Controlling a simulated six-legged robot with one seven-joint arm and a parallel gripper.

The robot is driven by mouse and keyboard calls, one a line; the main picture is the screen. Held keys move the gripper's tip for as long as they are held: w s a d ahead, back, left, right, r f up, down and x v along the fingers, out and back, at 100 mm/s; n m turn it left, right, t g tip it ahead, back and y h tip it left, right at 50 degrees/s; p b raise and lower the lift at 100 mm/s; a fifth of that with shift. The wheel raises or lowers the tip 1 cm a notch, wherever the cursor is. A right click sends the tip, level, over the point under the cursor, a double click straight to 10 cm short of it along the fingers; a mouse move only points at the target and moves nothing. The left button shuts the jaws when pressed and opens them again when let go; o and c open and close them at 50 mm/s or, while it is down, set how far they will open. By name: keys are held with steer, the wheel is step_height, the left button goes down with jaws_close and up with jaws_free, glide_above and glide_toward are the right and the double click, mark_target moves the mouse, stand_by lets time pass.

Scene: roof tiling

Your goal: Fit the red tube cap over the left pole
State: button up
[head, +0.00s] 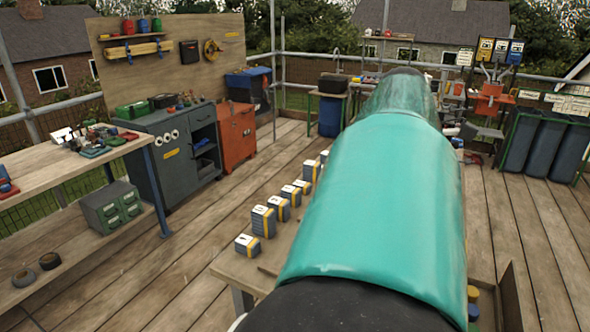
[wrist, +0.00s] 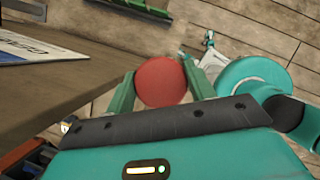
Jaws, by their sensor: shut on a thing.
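The red tube cap (wrist: 161,82) shows in the wrist view as a round red face between the two green fingers of my gripper (wrist: 160,88). My gripper is shut on it, with one finger touching each side. The cap is held beside the edge of a brown wooden surface, which lies to its left. In the head view my teal arm fills the middle and hides my gripper and the cap. I cannot make out the left pole in either view.
In the head view, several grey and yellow blocks (head: 263,220) stand in a row on a low table left of my arm. A workbench (head: 70,152) and a grey cabinet (head: 170,150) stand at the left. Dark bins (head: 540,145) stand at the right.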

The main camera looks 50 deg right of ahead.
steer(key=shift+f, duration=1.6)
steer(key=o, duration=1)
steer(key=v, duration=1.3)
steer(key=shift+a+r, duration=0.15)
steer(key=shift+r, duration=0.25)
